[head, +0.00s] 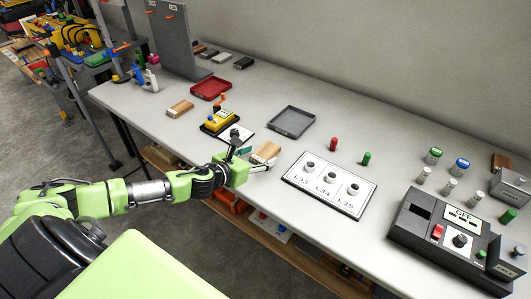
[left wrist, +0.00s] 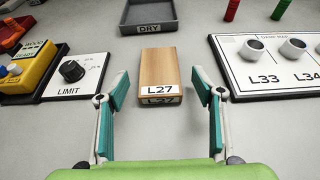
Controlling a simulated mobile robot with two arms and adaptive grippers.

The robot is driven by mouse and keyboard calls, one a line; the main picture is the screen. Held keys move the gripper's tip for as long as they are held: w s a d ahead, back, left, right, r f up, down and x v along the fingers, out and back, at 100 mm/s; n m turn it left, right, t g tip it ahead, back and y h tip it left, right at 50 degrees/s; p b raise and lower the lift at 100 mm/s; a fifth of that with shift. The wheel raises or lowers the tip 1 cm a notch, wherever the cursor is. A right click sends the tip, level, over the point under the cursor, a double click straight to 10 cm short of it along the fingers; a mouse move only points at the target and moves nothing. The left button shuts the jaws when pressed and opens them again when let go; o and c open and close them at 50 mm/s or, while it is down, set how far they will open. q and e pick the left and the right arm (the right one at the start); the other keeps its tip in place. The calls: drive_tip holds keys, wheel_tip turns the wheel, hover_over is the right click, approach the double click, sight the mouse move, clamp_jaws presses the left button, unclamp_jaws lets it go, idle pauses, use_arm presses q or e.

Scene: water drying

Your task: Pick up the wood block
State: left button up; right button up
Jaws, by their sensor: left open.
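A wood block (left wrist: 159,71) labelled L27 lies flat on the table in the left wrist view, straight ahead between the fingers. My left gripper (left wrist: 160,88) is open, its teal-padded fingertips either side of the block's near end, with gaps showing on both sides. In the head view the same wood block (head: 266,152) lies just beyond my left gripper (head: 262,167), partly hidden by it. Another wood block (head: 180,108) lies farther left on the table. My right gripper is not in view.
A grey tray labelled DRY (left wrist: 148,14) stands behind the block. A LIMIT dial plate (left wrist: 74,76) and yellow device (left wrist: 22,66) are on the left. A white panel with sockets (head: 329,183) is close on the right. A red tray (head: 210,88) stands farther back.

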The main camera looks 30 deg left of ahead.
sight(264, 152)
use_arm(q)
drive_tip(key=shift+x, duration=1.5)
drive_tip(key=c, duration=1.2)
